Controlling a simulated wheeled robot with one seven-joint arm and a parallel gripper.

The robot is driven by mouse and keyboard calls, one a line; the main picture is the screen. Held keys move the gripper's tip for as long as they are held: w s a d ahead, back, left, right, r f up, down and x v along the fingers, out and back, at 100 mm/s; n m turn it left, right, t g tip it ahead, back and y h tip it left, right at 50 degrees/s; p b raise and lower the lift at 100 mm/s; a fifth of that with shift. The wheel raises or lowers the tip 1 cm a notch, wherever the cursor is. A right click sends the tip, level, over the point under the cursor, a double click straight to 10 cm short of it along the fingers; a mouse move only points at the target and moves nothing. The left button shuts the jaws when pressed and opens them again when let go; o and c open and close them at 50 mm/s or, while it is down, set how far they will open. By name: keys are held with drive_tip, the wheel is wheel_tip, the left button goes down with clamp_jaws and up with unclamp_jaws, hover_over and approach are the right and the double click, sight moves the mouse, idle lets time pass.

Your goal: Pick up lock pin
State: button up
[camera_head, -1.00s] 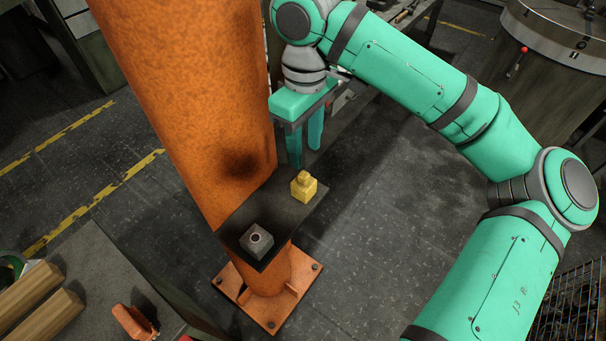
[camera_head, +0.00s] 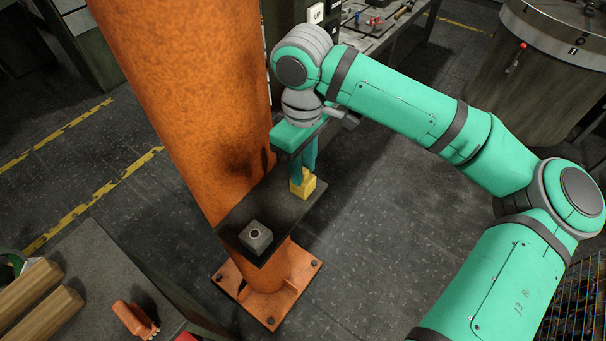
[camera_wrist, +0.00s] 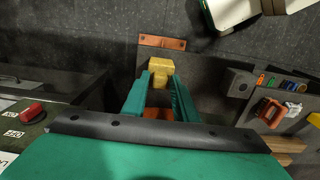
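The lock pin appears to be the yellow blocky piece with a narrower top (camera_head: 304,189), upright on a small black shelf (camera_head: 283,209) on the orange column. My gripper (camera_head: 302,176) points down right over it, the fingertips at its narrow top. In the wrist view the yellow piece (camera_wrist: 167,68) shows at the tips of my two green fingers (camera_wrist: 162,80), which stand apart with a gap between them. Whether they touch it I cannot tell. The fingers hide part of its top.
A grey block with a round hole (camera_head: 255,237) sits on the same shelf, towards the front left. The thick orange column (camera_head: 190,90) rises close beside my gripper. A bench (camera_head: 90,290) with wooden bars stands at lower left. The floor right of the shelf is clear.

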clamp_jaws()
wheel_tip(320, 180, up, 18)
idle(0.7)
